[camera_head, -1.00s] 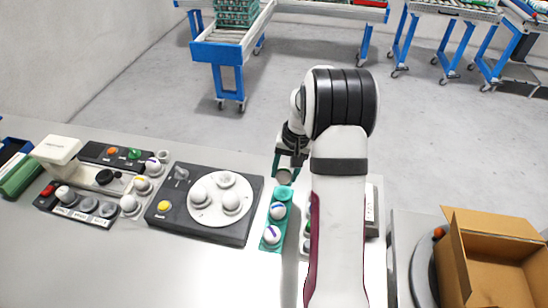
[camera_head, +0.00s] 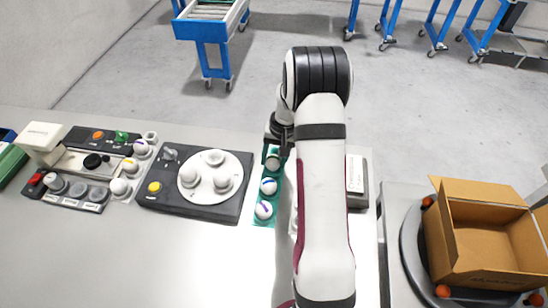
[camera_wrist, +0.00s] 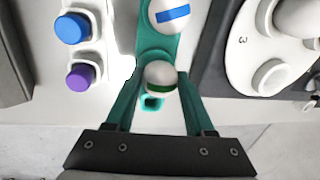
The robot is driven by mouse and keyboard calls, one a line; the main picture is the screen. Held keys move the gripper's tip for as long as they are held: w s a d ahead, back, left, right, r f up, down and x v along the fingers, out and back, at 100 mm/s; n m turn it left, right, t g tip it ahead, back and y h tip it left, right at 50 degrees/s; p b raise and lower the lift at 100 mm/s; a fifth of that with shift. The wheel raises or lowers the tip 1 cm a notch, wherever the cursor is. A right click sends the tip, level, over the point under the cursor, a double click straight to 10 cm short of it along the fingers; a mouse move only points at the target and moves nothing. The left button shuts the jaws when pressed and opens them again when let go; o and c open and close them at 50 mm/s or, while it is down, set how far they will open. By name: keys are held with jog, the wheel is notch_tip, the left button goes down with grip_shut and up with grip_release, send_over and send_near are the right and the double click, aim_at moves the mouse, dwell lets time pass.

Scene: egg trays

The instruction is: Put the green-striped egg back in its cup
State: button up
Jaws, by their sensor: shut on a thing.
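The green-striped egg (camera_wrist: 160,77) is white with a dark green band. My gripper (camera_wrist: 158,88) is shut on it, one teal finger at each side; the gripper also shows in the head view (camera_head: 274,152). The egg is at the far end of the teal tray (camera_wrist: 155,44), in line with its far cup. The cup is mostly hidden beneath the egg, and I cannot tell whether the egg touches its bottom. The blue-striped egg (camera_head: 268,187) and the purple-striped egg (camera_head: 263,210) sit in the tray's other cups.
A dark block with a white round plate (camera_head: 216,178) holding several white pieces stands left of the tray. A white rack with a blue cap (camera_wrist: 72,28) and a purple cap (camera_wrist: 80,76) lies on the other side. An open carton (camera_head: 480,245) stands far right.

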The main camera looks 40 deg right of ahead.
jog(key=shift+f, duration=0.55)
dwell(0.8)
jog(key=o, duration=0.9)
jog(key=r, duration=0.5)
jog(key=s+d+r, duration=0.1)
jog(key=r, duration=0.4)
jog(key=d+r, duration=0.1)
jog(key=r, duration=0.4)
jog(key=shift+s+r, duration=0.25)
jog(key=shift+r, duration=0.05)
